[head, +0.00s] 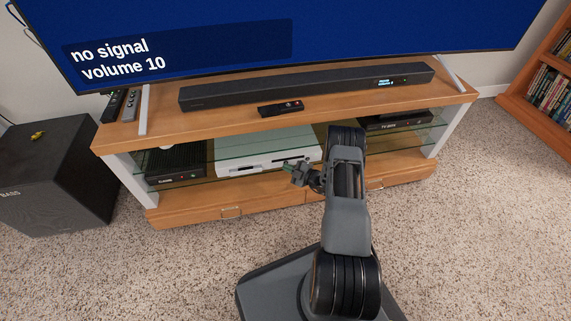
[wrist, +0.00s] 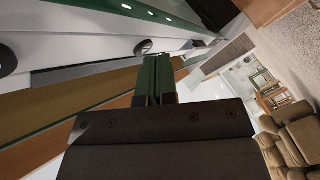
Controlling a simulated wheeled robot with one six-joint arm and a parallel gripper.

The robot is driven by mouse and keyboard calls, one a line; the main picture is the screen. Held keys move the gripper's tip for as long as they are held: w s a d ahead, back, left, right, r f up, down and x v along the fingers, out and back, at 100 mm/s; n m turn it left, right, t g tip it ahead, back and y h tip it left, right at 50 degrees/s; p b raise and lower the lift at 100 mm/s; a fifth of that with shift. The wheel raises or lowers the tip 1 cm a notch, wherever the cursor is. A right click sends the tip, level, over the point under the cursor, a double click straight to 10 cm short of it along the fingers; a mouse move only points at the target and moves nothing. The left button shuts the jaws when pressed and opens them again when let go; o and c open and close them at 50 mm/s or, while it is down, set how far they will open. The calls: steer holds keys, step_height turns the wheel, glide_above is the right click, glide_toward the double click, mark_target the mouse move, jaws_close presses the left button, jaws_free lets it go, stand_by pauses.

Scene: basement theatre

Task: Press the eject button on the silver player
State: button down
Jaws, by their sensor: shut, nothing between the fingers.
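The silver player (head: 250,150) looks white and sits on the glass shelf in the middle of the TV stand. In the wrist view its pale front (wrist: 85,48) fills the upper left, tilted, with two dark round parts on it. One round part (wrist: 143,47) is close to my fingertips; I cannot tell whether either is the eject button. My gripper (head: 287,167) is shut and empty in front of the player's right half. In the wrist view its green fingertips (wrist: 157,62) point toward the player; contact cannot be told.
The wooden TV stand (head: 225,217) holds a black box (head: 176,163) left of the player and a TV box (head: 396,121) to the right. A subwoofer (head: 48,180) stands at left. The carpet in front is clear.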

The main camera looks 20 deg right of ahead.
steer(key=shift+s+a, duration=0.1)
steer(key=shift+s, duration=0.45)
steer(key=shift+p, duration=0.3)
steer(key=s+a+p, duration=0.1)
steer(key=s+p, duration=0.1)
steer(key=s, duration=0.4)
steer(key=shift+a, duration=0.1)
steer(key=shift+s+a+p, duration=0.25)
steer(key=shift+s+p, duration=0.35)
steer(key=shift+s, duration=0.55)
